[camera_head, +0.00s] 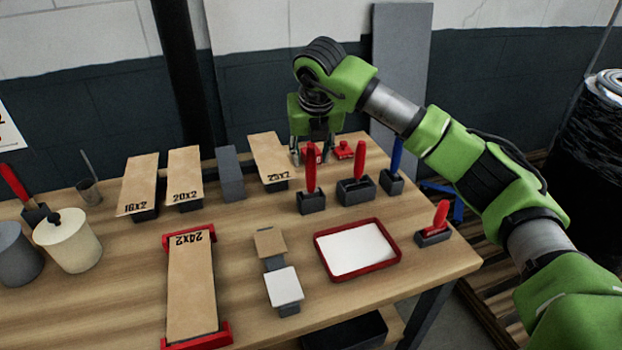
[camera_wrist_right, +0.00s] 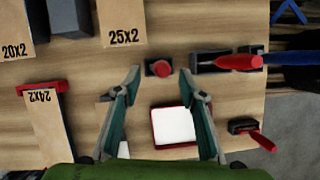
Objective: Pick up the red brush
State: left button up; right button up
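Several red-handled tools stand in dark holders, and I cannot tell from shape which is the red brush. One upright red handle (camera_head: 310,165) stands in a small dark block. It shows end-on in the right wrist view (camera_wrist_right: 160,68), between and just beyond my fingertips. My right gripper (camera_head: 311,155) points down at the back of the table, behind that handle in the head view. In the wrist view its two fingers (camera_wrist_right: 160,80) are spread apart with nothing held. A second red handle (camera_head: 358,160) stands to the right. My left gripper is not in view.
A blue handle (camera_head: 397,155) stands to the right, and another red handle (camera_head: 440,214) sits near the right edge. A red-rimmed tray (camera_head: 391,257) lies in front. Labelled filter boxes, like the 25x2 box (camera_head: 270,152), stand left.

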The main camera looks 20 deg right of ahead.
aim_at(312, 160)
jog(key=shift+w+f+p, duration=0.15)
jog(key=shift+f+p, duration=0.2)
jog(key=shift+f, duration=0.2)
jog(key=p+x, duration=0.1)
jog(key=x, duration=0.2)
jog(key=shift+w+d+f, duration=0.1)
jog(key=shift+d+f, duration=0.05)
jog(key=shift+f, duration=0.15)
jog(key=shift+w+f, duration=0.15)
jog(key=shift+f, duration=0.25)
grip_shut()
